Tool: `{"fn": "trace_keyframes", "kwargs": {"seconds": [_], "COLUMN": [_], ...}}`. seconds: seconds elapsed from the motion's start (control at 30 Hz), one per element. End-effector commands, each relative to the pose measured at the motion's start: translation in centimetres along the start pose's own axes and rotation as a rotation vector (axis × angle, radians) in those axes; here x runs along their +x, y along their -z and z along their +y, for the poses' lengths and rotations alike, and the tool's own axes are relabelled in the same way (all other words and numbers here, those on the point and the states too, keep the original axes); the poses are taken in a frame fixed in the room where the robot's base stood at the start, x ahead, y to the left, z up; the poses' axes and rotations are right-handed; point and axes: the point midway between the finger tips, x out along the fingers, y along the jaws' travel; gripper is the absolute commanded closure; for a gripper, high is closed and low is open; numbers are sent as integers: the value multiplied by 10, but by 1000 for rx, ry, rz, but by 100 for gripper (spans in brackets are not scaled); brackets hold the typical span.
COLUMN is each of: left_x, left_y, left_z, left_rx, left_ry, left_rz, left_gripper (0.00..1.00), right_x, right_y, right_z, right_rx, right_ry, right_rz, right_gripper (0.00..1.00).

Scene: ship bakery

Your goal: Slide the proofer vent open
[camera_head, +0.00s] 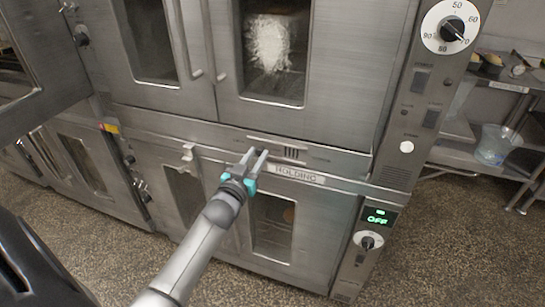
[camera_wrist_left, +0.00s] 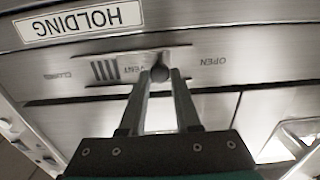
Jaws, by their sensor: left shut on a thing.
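The proofer vent (camera_head: 277,147) is a narrow slotted metal strip on the front panel between the upper glass doors and the HOLDING label (camera_head: 297,174). In the left wrist view the picture is upside down, and the vent slots (camera_wrist_left: 105,70) show beside a small dark round knob (camera_wrist_left: 160,73). The word OPEN (camera_wrist_left: 208,61) is to the right there, CLOSED to the left. My left gripper (camera_head: 256,153) reaches up to the panel with its fingertips shut on the knob. The fingers partly hide the knob in the head view. My right gripper is not in view.
Upper proofer doors (camera_head: 264,50) with vertical handles are just above. A control column with a dial (camera_head: 452,27) and a green OFF display (camera_head: 379,216) stands to the right. A shelf rack (camera_head: 480,150) with a clear tub (camera_head: 495,144) is farther right. Speckled floor is clear in front.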

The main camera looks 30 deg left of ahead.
Motion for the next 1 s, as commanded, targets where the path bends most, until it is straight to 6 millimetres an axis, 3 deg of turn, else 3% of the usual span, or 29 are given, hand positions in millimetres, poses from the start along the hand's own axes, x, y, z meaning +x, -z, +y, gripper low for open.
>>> {"fn": "trace_keyframes", "kwargs": {"seconds": [0.13, 0.47, 0.5, 0.73, 1.0], "left_x": [0, 0, 0, 0, -1], "left_y": [-1, -1, -1, -1, 0], "left_z": [-20, -25, -25, -24, -22], "left_rx": [2, 0, 0, 0, -1], "left_ry": [3, 7, 7, 5, 3], "left_rz": [-4, -3, -3, -3, -1], "left_gripper": [100, 100, 67, 41, 40], "right_x": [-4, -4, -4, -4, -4], "right_y": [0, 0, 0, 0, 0], "right_z": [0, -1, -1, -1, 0], "right_rx": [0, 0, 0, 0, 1], "right_ry": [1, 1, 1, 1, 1], "right_rz": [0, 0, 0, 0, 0], "right_gripper": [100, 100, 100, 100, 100]}}
